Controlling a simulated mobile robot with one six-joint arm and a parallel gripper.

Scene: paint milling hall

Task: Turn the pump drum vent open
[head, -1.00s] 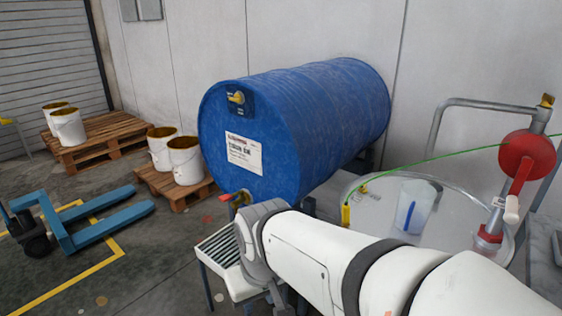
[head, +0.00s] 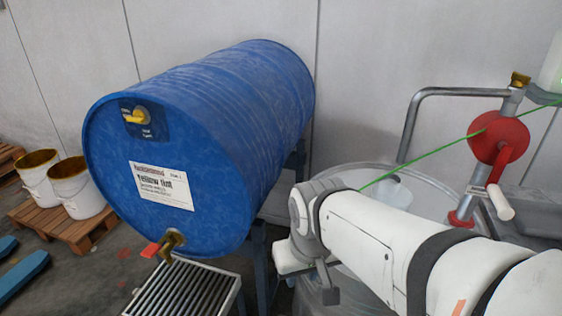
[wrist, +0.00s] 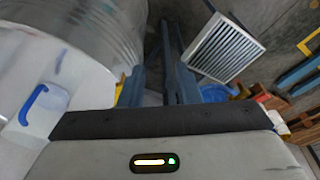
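The blue pump drum (head: 215,140) lies on its side on a stand in the head view, its round end facing me. The vent is a yellow knob (head: 137,116) on a dark plate high on that end. It points roughly sideways; the lettering beside it is too small to read. A brass tap with a red handle (head: 160,246) sits low on the drum end. My gripper (head: 326,285) is right of the drum end, below the vent's height and well apart from it.
A slatted grate (head: 185,292) stands under the tap and shows in the wrist view (wrist: 225,47). A metal vessel (head: 425,190) and a red wheel (head: 498,138) with a crank are at right. White buckets (head: 77,190) stand on a pallet at left. Space before the vent looks clear.

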